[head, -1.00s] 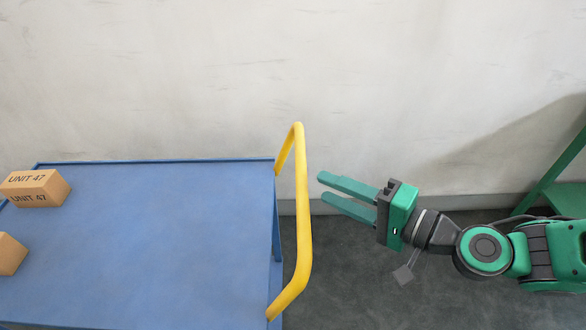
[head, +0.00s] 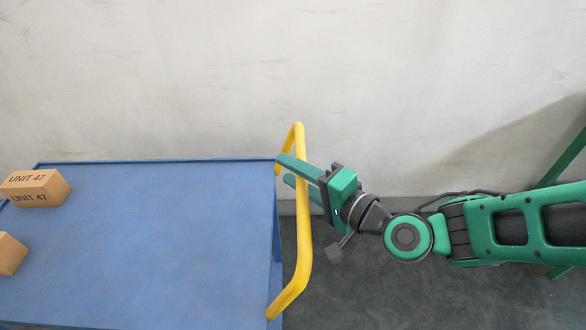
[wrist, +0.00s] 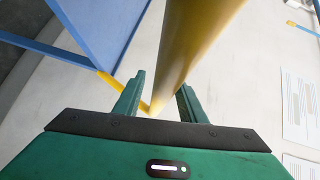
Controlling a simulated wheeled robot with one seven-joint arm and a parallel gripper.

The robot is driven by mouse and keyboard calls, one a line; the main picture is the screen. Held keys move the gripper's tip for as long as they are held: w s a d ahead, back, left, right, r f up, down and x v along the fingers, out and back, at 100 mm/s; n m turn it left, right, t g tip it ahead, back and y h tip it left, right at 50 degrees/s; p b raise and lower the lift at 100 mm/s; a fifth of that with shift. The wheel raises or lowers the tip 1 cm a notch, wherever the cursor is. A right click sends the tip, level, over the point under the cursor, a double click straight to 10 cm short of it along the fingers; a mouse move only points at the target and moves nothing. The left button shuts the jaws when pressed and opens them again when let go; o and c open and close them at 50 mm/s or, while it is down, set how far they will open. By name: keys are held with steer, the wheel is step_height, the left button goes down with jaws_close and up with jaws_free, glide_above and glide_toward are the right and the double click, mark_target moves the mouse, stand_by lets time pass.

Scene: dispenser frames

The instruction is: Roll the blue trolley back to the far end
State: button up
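The blue trolley (head: 150,245) stands at the left in the head view, with its flat top seen from above. Its yellow push handle (head: 304,225) rises at the right end. My gripper (head: 283,169) reaches in from the right at the upper part of the handle. Its fingers are spread and point left past the bar. In the wrist view, the yellow handle bar (wrist: 195,45) runs between the two open fingers (wrist: 160,88). Whether either finger touches the bar I cannot tell. The trolley's blue top also shows in the wrist view (wrist: 100,25).
Two cardboard boxes lie on the trolley's left part, one marked UNIT 47 (head: 36,188) and another (head: 11,254) at the picture edge. A pale wall (head: 200,80) runs behind. Dark floor (head: 350,300) shows right of the trolley. A green frame (head: 566,158) stands far right.

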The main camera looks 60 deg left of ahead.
steer(key=shift+s+a+f, duration=0.15)
steer(key=shift+s+a, duration=0.05)
steer(key=shift+a, duration=0.5)
steer(key=shift+c, duration=0.6)
jaws_close()
